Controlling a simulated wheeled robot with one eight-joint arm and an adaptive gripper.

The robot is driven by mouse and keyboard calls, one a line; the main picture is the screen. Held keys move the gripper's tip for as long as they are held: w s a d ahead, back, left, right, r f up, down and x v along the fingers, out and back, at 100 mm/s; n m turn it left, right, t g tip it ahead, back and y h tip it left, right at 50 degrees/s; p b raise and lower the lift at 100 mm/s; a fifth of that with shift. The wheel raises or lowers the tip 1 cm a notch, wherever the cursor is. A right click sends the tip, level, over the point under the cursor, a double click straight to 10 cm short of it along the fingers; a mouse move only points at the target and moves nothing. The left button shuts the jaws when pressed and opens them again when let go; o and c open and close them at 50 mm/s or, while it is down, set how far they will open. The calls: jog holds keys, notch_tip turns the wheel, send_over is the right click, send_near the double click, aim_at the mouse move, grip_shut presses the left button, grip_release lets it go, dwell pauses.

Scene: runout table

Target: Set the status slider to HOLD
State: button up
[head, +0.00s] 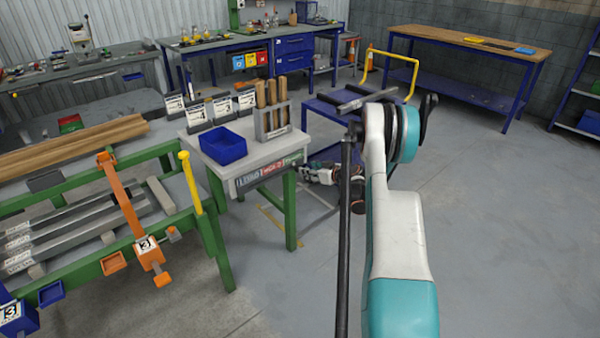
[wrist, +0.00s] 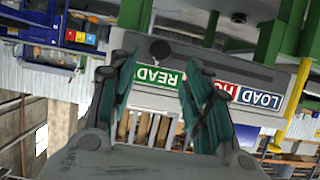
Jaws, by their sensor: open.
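The status strip (head: 262,174) is on the front edge of the small white-topped table, with a blue LOAD field, a red field and a green field. In the wrist view it appears upside down (wrist: 236,88), with blue LOAD at the right, red partly covered, and green READY, partly covered, at the left. A dark round knob (wrist: 160,50) shows beside the green field; I cannot tell for sure that it is the slider. My gripper (wrist: 160,66) is open and empty in front of the green field, its fingers either side of it. In the head view it is small, low beside the table.
On the small table stand a blue bin (head: 223,146), a rack of wooden handles (head: 272,112) and several sign cards (head: 222,106). A green-framed bench with a yellow post (head: 190,182) stands to the left. The floor at right is clear.

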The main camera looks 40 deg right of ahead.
aim_at(296, 167)
jog(key=b+x, duration=0.2)
jog(key=x, duration=0.5)
jog(key=shift+w, duration=0.25)
jog(key=shift+f, duration=0.1)
